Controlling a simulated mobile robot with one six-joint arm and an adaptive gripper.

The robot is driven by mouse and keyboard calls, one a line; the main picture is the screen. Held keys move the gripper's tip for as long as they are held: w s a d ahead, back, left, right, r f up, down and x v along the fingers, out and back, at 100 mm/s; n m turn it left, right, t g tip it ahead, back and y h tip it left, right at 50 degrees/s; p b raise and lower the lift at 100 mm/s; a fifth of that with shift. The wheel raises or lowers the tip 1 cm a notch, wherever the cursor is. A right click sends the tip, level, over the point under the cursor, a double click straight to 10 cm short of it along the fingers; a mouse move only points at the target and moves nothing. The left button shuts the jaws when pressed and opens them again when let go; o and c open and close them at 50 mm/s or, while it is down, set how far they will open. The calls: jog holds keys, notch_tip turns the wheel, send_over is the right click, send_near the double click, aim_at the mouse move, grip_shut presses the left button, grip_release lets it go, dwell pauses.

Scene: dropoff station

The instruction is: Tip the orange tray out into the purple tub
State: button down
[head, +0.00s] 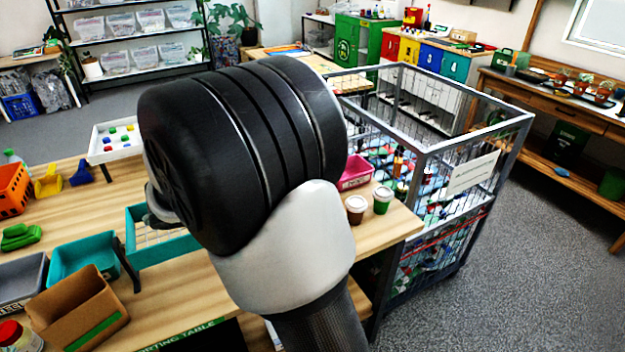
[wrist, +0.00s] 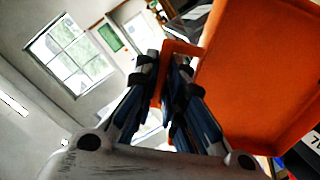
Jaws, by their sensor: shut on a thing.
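In the wrist view the orange tray (wrist: 250,75) fills the right side, close to the camera. My gripper (wrist: 166,75) is shut on its narrow orange rim or handle. The tray looks slanted in this view, but the camera is tilted too, so its true tilt is unclear. I see a broad bare orange face and no contents. In the head view my arm's big black joint hides the gripper and the held tray. A pink-magenta tub (head: 356,173) shows partly behind the arm on the table; I see no tub that is clearly purple.
Two lidded cups (head: 356,208) stand at the table's right end, beside a wire cage (head: 480,120) of mixed items. An orange crate (head: 12,192), a white tray of blocks (head: 112,142), teal bins (head: 85,258) and a cardboard box (head: 80,310) crowd the left.

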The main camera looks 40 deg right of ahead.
jog(key=a, duration=0.1)
jog(key=w+a+h, duration=0.1)
jog(key=a, duration=0.1)
jog(key=a+h+b, duration=0.1)
jog(key=shift+w+a+f+g, duration=0.2)
jog(key=shift+f+g, duration=0.05)
jog(key=shift+g, duration=0.05)
dwell(0.4)
jog(key=shift+h, duration=0.3)
